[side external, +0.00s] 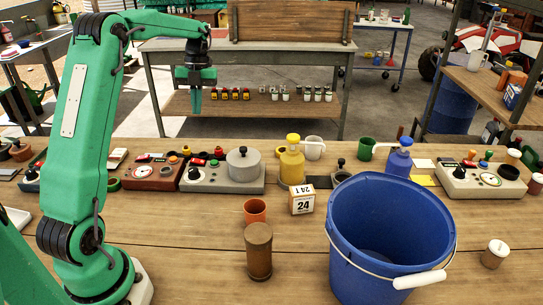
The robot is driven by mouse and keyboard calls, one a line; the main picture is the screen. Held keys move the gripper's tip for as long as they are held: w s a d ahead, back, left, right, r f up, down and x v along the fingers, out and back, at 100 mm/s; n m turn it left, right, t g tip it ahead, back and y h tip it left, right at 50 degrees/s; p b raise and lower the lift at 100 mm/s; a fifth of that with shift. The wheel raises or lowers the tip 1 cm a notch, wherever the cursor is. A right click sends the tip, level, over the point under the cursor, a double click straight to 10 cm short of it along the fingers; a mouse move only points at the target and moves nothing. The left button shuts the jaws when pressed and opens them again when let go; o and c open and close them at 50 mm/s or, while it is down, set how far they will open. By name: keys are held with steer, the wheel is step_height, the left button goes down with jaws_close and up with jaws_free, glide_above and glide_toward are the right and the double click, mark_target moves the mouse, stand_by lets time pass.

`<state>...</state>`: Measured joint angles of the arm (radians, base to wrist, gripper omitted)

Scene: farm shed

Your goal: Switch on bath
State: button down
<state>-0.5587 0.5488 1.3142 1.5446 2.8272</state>
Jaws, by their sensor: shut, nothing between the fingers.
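My gripper (195,106) is shut and empty, pointing down. It is high in the picture, apart from the control boxes on the table. No box carries a readable name, so I cannot tell for certain which is the bath. A grey box (202,179) carries a round lidded grey pot (244,165), a dial, a black knob and a red part. A brown-red box (152,184) with a white dial stands to its left. A cream box (457,183) with a dial, coloured knobs and a black ring stands at the right. Their switch positions are too small to tell.
A large blue bucket (350,230) stands at the front right. A brown cylinder (258,252), an orange cup (255,210) and a block marked 24 (302,200) stand left of it. Yellow (292,165) and blue (399,160) bottles stand behind.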

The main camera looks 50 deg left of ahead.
steer(key=shift+a+f+m, duration=0.55)
steer(key=shift+a+m, duration=0.05)
steer(key=shift+a, duration=0.1)
steer(key=shift+f, duration=0.1)
glide_toward(194, 161)
steer(key=x, duration=0.5)
steer(key=shift+d+f, duration=0.1)
steer(key=shift+f, duration=0.6)
